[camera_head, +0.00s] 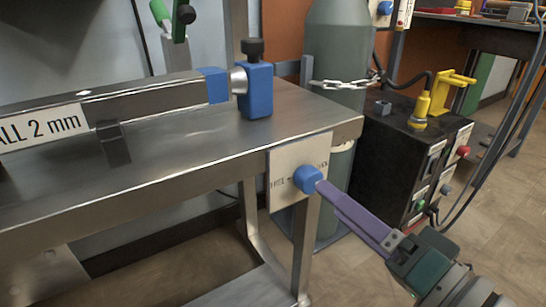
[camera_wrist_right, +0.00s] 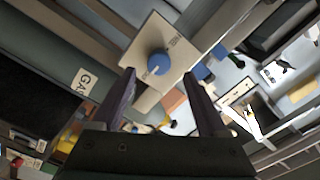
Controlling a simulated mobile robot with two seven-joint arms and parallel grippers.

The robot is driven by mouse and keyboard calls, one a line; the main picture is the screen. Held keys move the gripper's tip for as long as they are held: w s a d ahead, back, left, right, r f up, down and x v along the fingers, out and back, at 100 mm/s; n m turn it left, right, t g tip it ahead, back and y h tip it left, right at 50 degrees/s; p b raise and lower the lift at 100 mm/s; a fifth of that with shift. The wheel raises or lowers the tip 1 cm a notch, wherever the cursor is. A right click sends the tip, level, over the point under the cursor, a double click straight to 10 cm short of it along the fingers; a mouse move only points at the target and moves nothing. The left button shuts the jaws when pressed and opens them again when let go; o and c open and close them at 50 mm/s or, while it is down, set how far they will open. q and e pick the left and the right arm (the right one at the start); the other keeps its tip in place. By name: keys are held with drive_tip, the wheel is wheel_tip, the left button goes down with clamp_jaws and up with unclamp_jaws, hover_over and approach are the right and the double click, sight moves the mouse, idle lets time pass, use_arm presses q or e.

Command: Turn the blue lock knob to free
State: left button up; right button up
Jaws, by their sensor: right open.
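The blue lock knob (camera_head: 308,179) sits on a pale labelled plate (camera_head: 283,190) at the front corner of the steel table. Its lettering is too small to read surely, and I cannot tell the knob's setting. In the right wrist view the knob (camera_wrist_right: 159,62) lies ahead, between the fingertip lines. My right gripper (camera_head: 324,189) has purple fingers pointing at the knob from the lower right, with the tips very close to it. The right gripper (camera_wrist_right: 160,76) is open, with nothing held. Whether a finger touches the knob is not clear. My left gripper is not in view.
The steel table (camera_head: 190,150) carries a blue clamp block (camera_head: 255,90) with a black knob and a long bar. A grey gas cylinder (camera_head: 345,60) with a chain (camera_head: 340,84) stands behind. A black box (camera_head: 390,150) with coloured buttons stands at right. Floor is open at lower right.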

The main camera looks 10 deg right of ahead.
sight(315, 183)
drive_tip(key=b+x, duration=0.1)
drive_tip(key=x, duration=0.3)
drive_tip(key=shift+w+f+b, duration=0.1)
drive_tip(key=shift+w+b, duration=0.2)
drive_tip(key=shift+b, duration=0.05)
drive_tip(key=shift+w+a, duration=0.2)
drive_tip(key=shift+w, duration=0.3)
clamp_jaws()
